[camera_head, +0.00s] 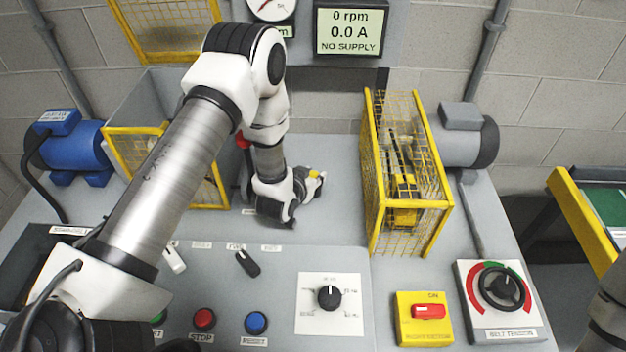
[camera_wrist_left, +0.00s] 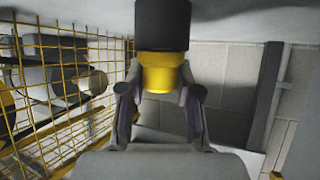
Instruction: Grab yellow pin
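The yellow pin shows in the left wrist view as a short yellow cylinder (camera_wrist_left: 160,74) with a wider black part (camera_wrist_left: 163,25) above it. My left gripper (camera_wrist_left: 160,98) has one finger on each side of the yellow part, very close to it. I cannot tell whether both pads touch it. In the head view my left gripper (camera_head: 303,184) is over the grey panel between the two yellow cages, and a small yellow piece (camera_head: 315,175) shows at its fingers. The rest of the pin is hidden by the gripper. My right gripper is not in view.
A yellow mesh cage (camera_head: 408,175) stands close right of the left gripper; a grey motor (camera_head: 467,135) is behind it. An open yellow-framed guard (camera_head: 165,150) and blue motor (camera_head: 72,148) are left. Switches, buttons and a dial (camera_head: 329,297) line the front.

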